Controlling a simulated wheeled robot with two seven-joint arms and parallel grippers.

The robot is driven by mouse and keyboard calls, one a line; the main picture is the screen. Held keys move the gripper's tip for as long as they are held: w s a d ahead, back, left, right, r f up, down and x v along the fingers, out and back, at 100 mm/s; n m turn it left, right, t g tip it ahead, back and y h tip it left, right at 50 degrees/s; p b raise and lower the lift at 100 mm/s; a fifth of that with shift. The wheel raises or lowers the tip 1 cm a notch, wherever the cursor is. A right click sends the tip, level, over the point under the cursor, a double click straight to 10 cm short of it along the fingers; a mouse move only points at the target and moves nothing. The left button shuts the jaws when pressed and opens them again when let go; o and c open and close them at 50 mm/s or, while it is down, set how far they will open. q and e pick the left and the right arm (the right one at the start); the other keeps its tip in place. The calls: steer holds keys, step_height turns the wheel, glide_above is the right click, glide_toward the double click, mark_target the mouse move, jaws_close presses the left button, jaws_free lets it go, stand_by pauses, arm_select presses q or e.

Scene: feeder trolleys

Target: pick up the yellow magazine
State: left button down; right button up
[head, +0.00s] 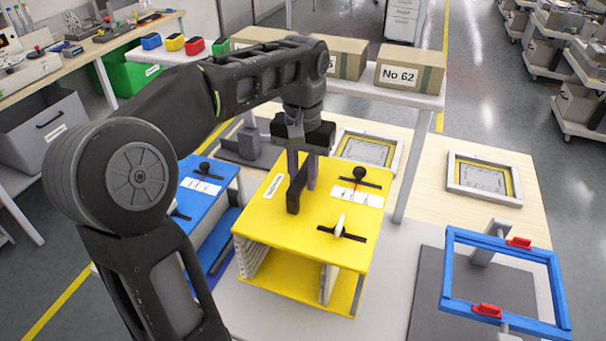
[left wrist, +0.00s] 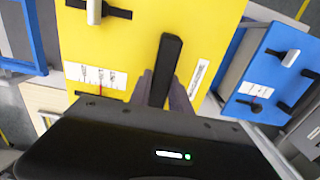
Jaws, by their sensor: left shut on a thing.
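The yellow magazine (head: 270,226) stands upright on the grey table, its open slotted side facing the front. A black bar handle (head: 293,200) rises from its top. My left gripper (head: 300,188) comes down from above and is shut on this handle. In the left wrist view the yellow top (left wrist: 130,45) fills the middle, and the fingers of my left gripper (left wrist: 160,90) close on the black handle (left wrist: 170,60). I cannot tell whether the magazine is lifted off the table. My right gripper is not in view.
A blue magazine (head: 205,215) stands close on the left. A blue frame fixture (head: 450,275) is on the right over a grey plate. Framed panels (head: 485,178) lie on the wooden surface behind. Cardboard boxes (head: 410,75) stand on a shelf at the back.

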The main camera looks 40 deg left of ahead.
arm_select(q)
steer(key=shift+s+d+r+b, duration=0.1)
steer(key=shift+s+d+b, duration=0.3)
steer(key=shift+s+d, duration=0.4)
steer(key=shift+s+d+b, duration=0.2)
steer(key=shift+s+d, duration=0.6)
steer(key=shift+s, duration=0.2)
steer(key=shift+s+d+b, duration=0.2)
steer(key=shift+s+d, duration=0.55)
steer(key=shift+s, duration=0.2)
steer(key=shift+s+d, duration=0.9)
steer(key=shift+s, duration=0.2)
steer(key=shift+s+d+r, duration=0.1)
steer(key=shift+s+d, duration=1.25)
steer(key=shift+s, duration=0.25)
steer(key=shift+s+d, duration=0.2)
steer(key=shift+s, duration=0.05)
